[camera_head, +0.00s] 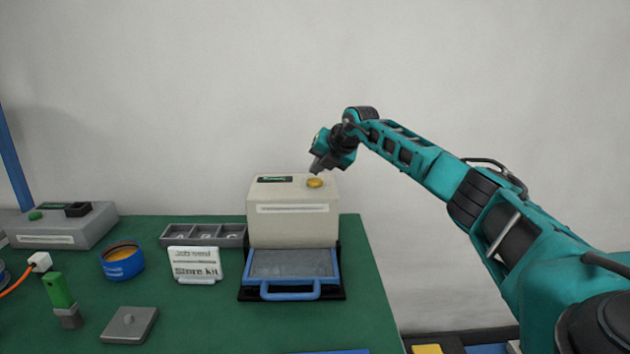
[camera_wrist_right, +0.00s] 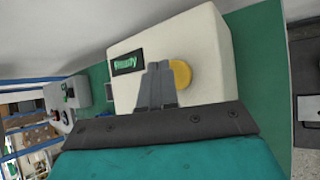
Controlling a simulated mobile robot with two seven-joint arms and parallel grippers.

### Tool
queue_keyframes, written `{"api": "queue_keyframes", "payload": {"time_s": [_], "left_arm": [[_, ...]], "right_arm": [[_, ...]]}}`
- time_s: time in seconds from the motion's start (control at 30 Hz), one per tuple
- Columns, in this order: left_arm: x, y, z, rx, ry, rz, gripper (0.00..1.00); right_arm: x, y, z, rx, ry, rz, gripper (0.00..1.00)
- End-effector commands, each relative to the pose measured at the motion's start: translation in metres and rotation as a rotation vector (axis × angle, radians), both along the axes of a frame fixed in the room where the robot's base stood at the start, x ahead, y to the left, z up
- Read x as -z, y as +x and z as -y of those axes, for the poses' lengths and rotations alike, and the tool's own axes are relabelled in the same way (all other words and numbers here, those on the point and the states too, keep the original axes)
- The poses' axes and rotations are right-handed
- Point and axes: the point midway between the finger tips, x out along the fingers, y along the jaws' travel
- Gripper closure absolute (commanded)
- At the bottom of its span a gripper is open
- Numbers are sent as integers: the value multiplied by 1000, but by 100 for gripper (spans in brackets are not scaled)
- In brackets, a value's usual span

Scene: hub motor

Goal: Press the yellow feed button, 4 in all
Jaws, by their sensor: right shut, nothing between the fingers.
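The yellow feed button (camera_head: 314,183) is on the top of a cream machine (camera_head: 292,218), at its right side. In the right wrist view the button (camera_wrist_right: 181,73) shows just right of my right fingers, partly hidden by them. My right gripper (camera_head: 314,172) is shut and empty, just above the button in the head view. In the right wrist view its fingertips (camera_wrist_right: 158,66) lie together over the machine's top. I cannot tell whether they touch anything. A small display (camera_wrist_right: 129,62) with green text sits left of the fingers. My left gripper is not in view.
A blue-handled tray (camera_head: 292,264) lies in front of the machine. A sign (camera_head: 195,264), a grey compartment tray (camera_head: 204,234), a blue tin (camera_head: 122,262), a green-handled tool (camera_head: 60,292) and a grey box (camera_head: 62,229) stand to the left.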

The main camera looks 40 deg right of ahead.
Motion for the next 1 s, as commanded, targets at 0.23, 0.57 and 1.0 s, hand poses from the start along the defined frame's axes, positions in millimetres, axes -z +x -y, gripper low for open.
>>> {"api": "queue_keyframes", "payload": {"time_s": [0.23,0.57,1.0], "left_arm": [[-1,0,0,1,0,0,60],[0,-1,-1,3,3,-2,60],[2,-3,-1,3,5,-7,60]], "right_arm": [[5,0,0,-1,0,1,100],[6,0,0,0,0,0,100],[11,0,0,0,0,0,100]]}}
